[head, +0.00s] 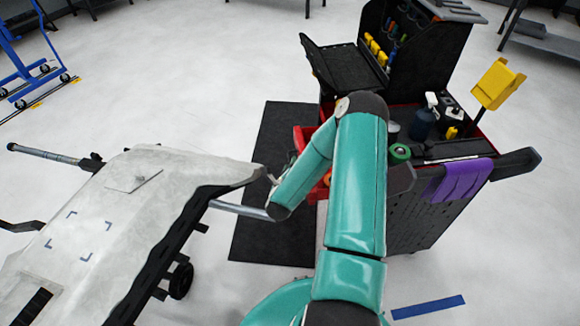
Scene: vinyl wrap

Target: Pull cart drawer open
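The black tool cart (432,215) stands right of centre on the floor. A red drawer (302,138) shows on the cart's left side and sticks out past the cart body. Orange items (327,178) show inside it beside my arm. My teal arm crosses in front of the cart and bends down to the left, hiding much of the drawer and its front. Small grey parts near my wrist (273,180) may belong to my gripper. Its fingers cannot be made out, nor whether they touch the drawer.
A pale panel on a wheeled stand (135,205) is close on the left, its edge near my wrist. A black mat (262,215) lies by the cart. A purple cloth (460,180), spray bottle (425,122) and green roll (400,153) are on the cart.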

